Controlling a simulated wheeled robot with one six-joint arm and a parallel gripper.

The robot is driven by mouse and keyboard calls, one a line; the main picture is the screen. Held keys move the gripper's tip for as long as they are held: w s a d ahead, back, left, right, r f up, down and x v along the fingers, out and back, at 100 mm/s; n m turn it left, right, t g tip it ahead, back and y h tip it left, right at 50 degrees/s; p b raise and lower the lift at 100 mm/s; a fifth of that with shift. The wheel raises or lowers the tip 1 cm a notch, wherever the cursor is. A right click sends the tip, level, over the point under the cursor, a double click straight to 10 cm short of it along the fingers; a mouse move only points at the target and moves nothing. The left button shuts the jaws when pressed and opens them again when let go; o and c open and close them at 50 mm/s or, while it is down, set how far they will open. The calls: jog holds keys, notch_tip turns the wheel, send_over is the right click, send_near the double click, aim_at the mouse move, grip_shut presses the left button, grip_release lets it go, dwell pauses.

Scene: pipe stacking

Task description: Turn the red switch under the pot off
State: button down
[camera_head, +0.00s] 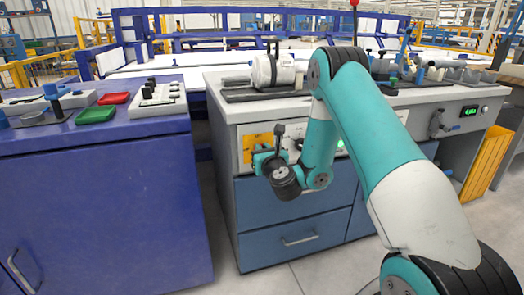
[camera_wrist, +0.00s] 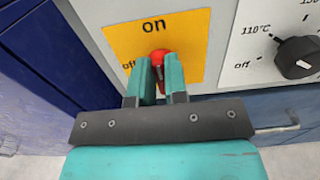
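The red switch (camera_wrist: 158,56) sits on a yellow plate (camera_wrist: 188,38) on the cabinet's front panel. "On" is printed above the switch and "off" to its left, partly covered by a finger. My gripper (camera_wrist: 160,70) has its two fingers on either side of the switch, with only a narrow gap filled by red between them. It looks shut on the switch's handle; the fingers hide much of it, so its exact angle is unclear. In the head view my gripper (camera_head: 262,158) is at the yellow plate (camera_head: 256,142), and the switch is hidden there.
A black temperature knob (camera_wrist: 298,57) is right of the yellow plate. A white cylindrical device (camera_head: 272,71) lies on the worktop above. A blue cabinet (camera_head: 105,215) with trays stands to the left, across a narrow gap. Drawers (camera_head: 295,238) are below the panel.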

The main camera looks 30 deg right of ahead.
jog(key=shift+n, duration=0.3)
jog(key=shift+w+a+f+n+p, duration=0.15)
jog(key=shift+n+p, duration=0.55)
jog(key=shift+n, duration=2.15)
jog(key=shift+s+a+f+n+p, duration=0.1)
jog(key=shift+a+f+n+p, duration=0.4)
jog(key=shift+n, duration=2.4)
jog(key=shift+w+d+n+p, duration=0.1)
jog(key=shift+n+p, duration=0.8)
jog(key=shift+n, duration=1.95)
jog(key=c, duration=1.1)
grip_release()
jog(key=shift+c, duration=0.2)
jog(key=shift+a, duration=0.1)
